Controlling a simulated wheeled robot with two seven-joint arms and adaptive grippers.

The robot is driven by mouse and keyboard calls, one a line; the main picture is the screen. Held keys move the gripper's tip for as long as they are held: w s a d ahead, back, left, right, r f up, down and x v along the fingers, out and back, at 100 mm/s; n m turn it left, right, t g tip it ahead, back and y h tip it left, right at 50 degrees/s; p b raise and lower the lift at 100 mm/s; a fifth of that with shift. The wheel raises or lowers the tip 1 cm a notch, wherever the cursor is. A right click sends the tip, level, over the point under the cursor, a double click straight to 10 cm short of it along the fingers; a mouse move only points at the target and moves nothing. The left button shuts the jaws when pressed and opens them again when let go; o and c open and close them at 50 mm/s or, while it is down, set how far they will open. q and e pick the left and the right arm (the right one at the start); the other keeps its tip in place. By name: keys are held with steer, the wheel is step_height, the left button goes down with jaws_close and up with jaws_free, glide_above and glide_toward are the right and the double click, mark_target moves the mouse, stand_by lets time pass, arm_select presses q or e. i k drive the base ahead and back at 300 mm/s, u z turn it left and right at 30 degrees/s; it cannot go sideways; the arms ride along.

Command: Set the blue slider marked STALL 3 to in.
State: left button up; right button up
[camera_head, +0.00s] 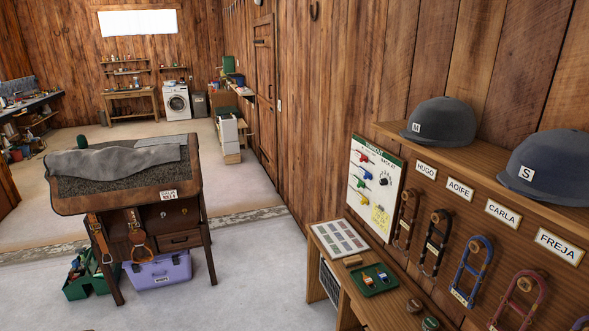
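A white board (374,190) with a green header hangs on the wooden wall, right of the middle of the head view. It carries a column of small coloured sliders: red, green, blue and others. Neither of my grippers is in view.
A black dial (385,179) and a yellow note (380,219) are on the same board. Below it, a wooden bench (402,301) holds a green tray (375,280) and a chart (339,238). A hat shelf (395,137) is at right. Open floor (255,270) lies left of the bench.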

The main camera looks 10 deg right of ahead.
mark_target(363, 174)
steer(key=u, duration=0.55)
steer(key=i, duration=1.7)
steer(key=z, duration=0.35)
steer(key=i, duration=0.95)
steer(key=z, duration=0.85)
